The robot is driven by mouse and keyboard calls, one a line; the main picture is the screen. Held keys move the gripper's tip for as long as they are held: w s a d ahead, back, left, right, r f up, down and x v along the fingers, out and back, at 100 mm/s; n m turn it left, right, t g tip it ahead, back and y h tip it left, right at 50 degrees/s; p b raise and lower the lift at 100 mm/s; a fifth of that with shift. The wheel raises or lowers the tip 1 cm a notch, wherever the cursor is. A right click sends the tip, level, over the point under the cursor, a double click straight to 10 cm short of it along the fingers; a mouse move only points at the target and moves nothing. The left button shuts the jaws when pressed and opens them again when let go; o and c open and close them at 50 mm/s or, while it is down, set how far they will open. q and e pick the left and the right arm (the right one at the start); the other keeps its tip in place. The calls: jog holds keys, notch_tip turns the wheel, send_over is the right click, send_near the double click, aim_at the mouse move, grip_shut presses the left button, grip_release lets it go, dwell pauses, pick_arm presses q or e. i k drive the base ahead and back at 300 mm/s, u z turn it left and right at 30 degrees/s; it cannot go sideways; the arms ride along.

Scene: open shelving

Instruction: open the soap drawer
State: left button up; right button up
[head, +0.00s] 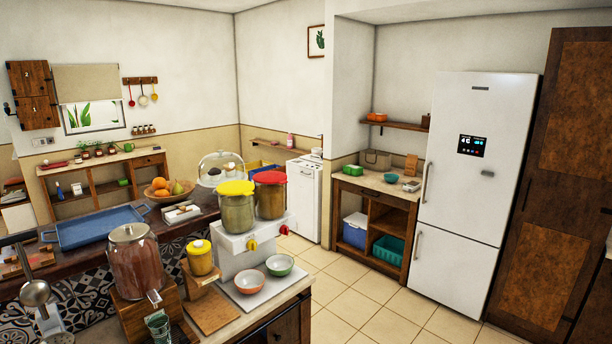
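No part that I can clearly make out as a soap drawer shows in the head view. A white appliance (304,203) stands against the back wall, past the island counter, with its top front edge in view. I cannot tell whether it has a soap drawer. Neither of my grippers is in view.
Tiled floor (357,293) lies open between the near counter and the white fridge (474,165). The counter holds a drink dispenser (238,235), bowls (249,281) and a large jar (134,262). A tall wooden cupboard (560,180) stands at the right.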

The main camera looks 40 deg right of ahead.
aim_at(307, 172)
jog(key=z, duration=0.35)
jog(key=k, duration=0.4)
jog(key=z, duration=1)
jog(key=i, duration=0.65)
jog(key=z, duration=0.3)
jog(key=i, duration=2.25)
jog(key=z, duration=0.5)
jog(key=i, duration=1.6)
jog(key=u, duration=0.95)
jog(key=i, duration=1.15)
jog(key=u, duration=1.1)
jog(key=i, duration=1.8)
jog(key=u, duration=0.25)
